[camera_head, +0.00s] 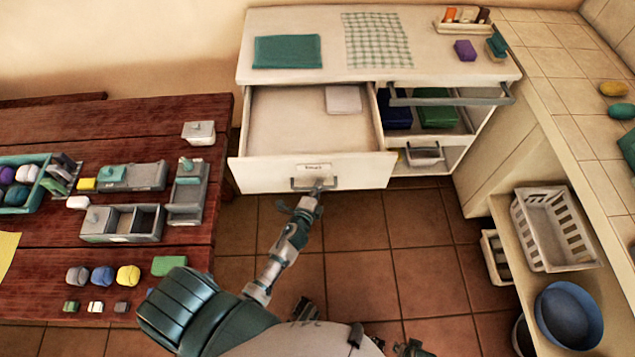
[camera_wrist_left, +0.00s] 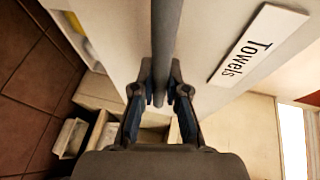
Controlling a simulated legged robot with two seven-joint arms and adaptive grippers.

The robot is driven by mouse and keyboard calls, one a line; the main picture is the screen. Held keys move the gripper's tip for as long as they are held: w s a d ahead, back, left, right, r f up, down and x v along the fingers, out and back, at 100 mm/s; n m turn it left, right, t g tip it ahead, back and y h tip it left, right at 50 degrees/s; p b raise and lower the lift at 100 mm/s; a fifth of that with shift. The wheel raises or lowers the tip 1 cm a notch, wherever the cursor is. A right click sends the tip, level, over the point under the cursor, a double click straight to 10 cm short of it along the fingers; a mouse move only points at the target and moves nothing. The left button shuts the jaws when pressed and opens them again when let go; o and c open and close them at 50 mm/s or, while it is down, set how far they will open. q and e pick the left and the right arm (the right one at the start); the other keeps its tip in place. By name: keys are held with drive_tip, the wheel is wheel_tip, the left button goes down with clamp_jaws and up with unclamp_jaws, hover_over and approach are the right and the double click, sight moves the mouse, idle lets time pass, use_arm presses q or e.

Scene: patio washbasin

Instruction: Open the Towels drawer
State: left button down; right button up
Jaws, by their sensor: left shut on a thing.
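The Towels drawer (camera_head: 270,176) is a white, wide drawer in the top left of the white cabinet. It is pulled well out, and its inside shows from above. A pale folded block (camera_head: 343,99) lies at its back right. Its front carries a white label, which reads "Towels" in the left wrist view (camera_wrist_left: 258,45). My left gripper (camera_head: 312,192) is at the drawer front, shut on the grey bar handle (camera_wrist_left: 166,40); the fingers (camera_wrist_left: 160,96) stand on both sides of the bar.
The cabinet top (camera_head: 430,68) bears a green cloth (camera_head: 287,51) and a checked cloth (camera_head: 377,40). Another grey handle bar (camera_head: 450,101) juts out at right. A red-brown table (camera_head: 60,126) with several small items is left of the drawer. Tiled floor (camera_head: 360,285) lies clear in front.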

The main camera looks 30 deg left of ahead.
use_arm(q)
drive_tip(key=shift+s+d+f, duration=0.2)
drive_tip(key=shift+s, duration=0.15)
use_arm(e)
drive_tip(key=shift+d+f, duration=0.1)
use_arm(q)
drive_tip(key=c, duration=1.2)
unclamp_jaws()
drive_tip(key=shift+w, duration=0.1)
use_arm(e)
drive_tip(key=shift+s+d, duration=0.1)
drive_tip(key=shift+s, duration=0.25)
use_arm(q)
drive_tip(key=shift+r, duration=0.1)
drive_tip(key=v, duration=1.2)
use_arm(e)
drive_tip(key=shift+w, duration=0.15)
use_arm(q)
drive_tip(key=shift+f, duration=0.2)
